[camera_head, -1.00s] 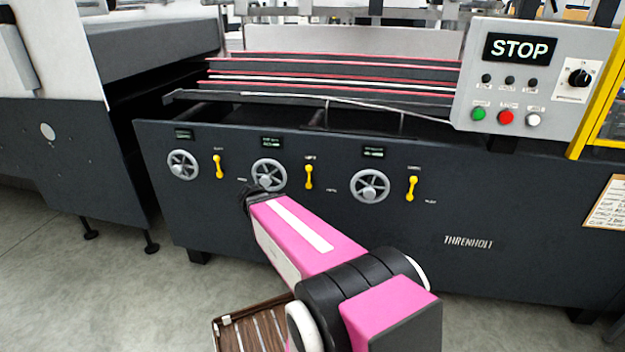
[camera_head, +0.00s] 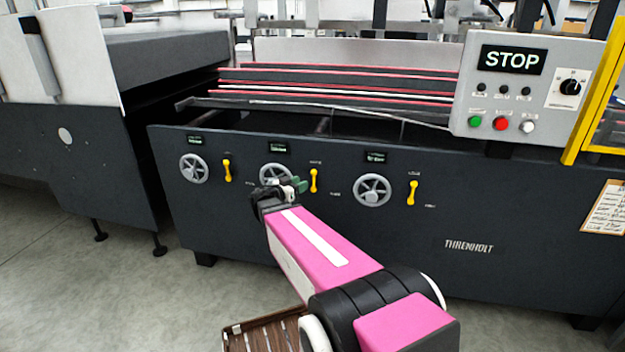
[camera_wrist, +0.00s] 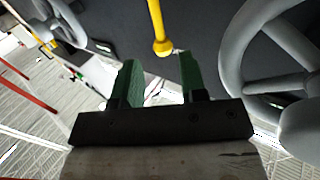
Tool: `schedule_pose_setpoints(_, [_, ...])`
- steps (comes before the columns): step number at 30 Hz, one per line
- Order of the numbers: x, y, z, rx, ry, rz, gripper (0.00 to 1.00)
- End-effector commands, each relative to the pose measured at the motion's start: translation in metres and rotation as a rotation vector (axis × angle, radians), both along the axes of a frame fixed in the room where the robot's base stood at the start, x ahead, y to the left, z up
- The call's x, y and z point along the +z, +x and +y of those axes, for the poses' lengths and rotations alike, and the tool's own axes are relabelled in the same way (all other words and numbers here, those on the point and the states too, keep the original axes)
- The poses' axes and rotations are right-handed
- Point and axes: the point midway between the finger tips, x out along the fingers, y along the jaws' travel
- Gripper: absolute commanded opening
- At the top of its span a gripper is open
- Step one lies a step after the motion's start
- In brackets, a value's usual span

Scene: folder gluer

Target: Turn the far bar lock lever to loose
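Three yellow lock levers stand upright on the dark machine front in the head view: left (camera_head: 227,170), middle (camera_head: 314,181) and right (camera_head: 413,193). Their labels are too small to read, so I cannot tell which is the far bar's. My gripper (camera_head: 295,185) is in front of the middle handwheel, left of the middle lever. In the wrist view my gripper (camera_wrist: 160,70) has its green fingers apart with nothing between them. A yellow lever (camera_wrist: 157,28) shows beyond the fingertips, its round end near the gap. I see no contact.
Grey handwheels sit left of each lever: left (camera_head: 194,168), middle (camera_head: 264,174), right (camera_head: 371,190). In the wrist view a large handwheel (camera_wrist: 234,62) is close to the right finger. A control panel (camera_head: 566,122) reading STOP is at the upper right.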

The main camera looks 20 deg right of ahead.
Motion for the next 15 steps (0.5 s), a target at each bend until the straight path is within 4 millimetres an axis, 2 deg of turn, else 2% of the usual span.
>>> schedule_pose_setpoints(7, [-0.001,0.016,-0.039,-0.001,0.001,0.001,0.39])
schedule_pose_setpoints(15, [0.000,0.025,-0.061,0.000,0.001,0.003,0.39])
